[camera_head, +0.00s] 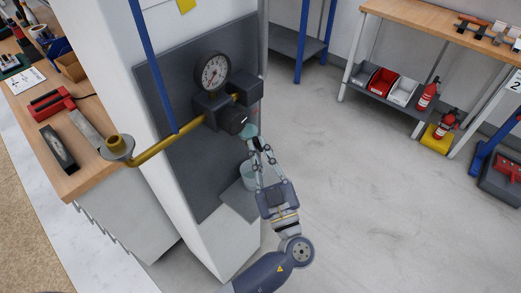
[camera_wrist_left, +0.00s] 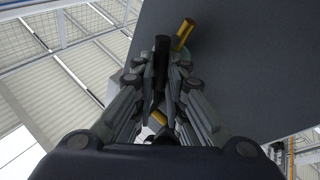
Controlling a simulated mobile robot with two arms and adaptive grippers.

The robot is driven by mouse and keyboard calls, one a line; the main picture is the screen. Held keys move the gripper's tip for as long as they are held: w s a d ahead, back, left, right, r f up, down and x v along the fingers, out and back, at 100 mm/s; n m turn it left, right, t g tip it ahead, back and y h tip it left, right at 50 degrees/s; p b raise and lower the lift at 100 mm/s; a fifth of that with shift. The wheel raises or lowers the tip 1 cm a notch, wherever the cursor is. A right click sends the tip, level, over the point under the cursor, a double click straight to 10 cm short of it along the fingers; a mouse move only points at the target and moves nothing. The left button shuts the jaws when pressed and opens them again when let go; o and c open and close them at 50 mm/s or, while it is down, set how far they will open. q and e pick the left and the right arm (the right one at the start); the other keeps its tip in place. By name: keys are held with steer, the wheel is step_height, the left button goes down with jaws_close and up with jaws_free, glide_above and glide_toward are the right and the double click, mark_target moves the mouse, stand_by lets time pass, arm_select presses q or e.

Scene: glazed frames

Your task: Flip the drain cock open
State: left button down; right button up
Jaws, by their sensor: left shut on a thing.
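The drain cock shows as a small teal body (camera_head: 250,131) below the dark valve block on the wall panel. In the left wrist view its dark lever (camera_wrist_left: 161,62) lies between the fingers, with a yellow pipe piece (camera_wrist_left: 183,35) just beyond. My left gripper (camera_head: 260,147) reaches up from below in the head view, its fingertips at the cock. It is shut on the dark lever, and the fingers hide part of the lever and body. The lever's exact angle is hard to tell in the head view. My right gripper is not in view.
A pressure gauge (camera_head: 212,72), a yellow pipe (camera_head: 168,143) and a black round knob (camera_head: 233,121) sit close above and left of the gripper. A pale bucket (camera_head: 248,176) stands below. A workbench (camera_head: 88,172) is at left.

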arm_select(q)
steer(key=shift+w+d+r+m+g+h+b, duration=0.1)
steer(key=shift+m+g+h+b, duration=0.1)
steer(key=shift+m+h, duration=0.3)
steer(key=shift+r+m+g+h+b, duration=0.1)
steer(key=shift+m+h+b, duration=0.1)
steer(key=shift+m, duration=0.5)
steer(key=shift+w+d+r+m+g+h, duration=0.1)
steer(key=shift+w+m+g+h, duration=0.15)
steer(key=shift+m, duration=0.4)
steer(key=shift+d+r+m+g+h, duration=0.15)
steer(key=shift+m+h, duration=0.2)
steer(key=shift+m, duration=0.3)
steer(key=shift+a, duration=0.1)
steer(key=c, duration=1.6)
jaws_free()
steer(key=shift+f, duration=0.1)
steer(key=shift+c, duration=0.2)
steer(key=v, duration=1.2)
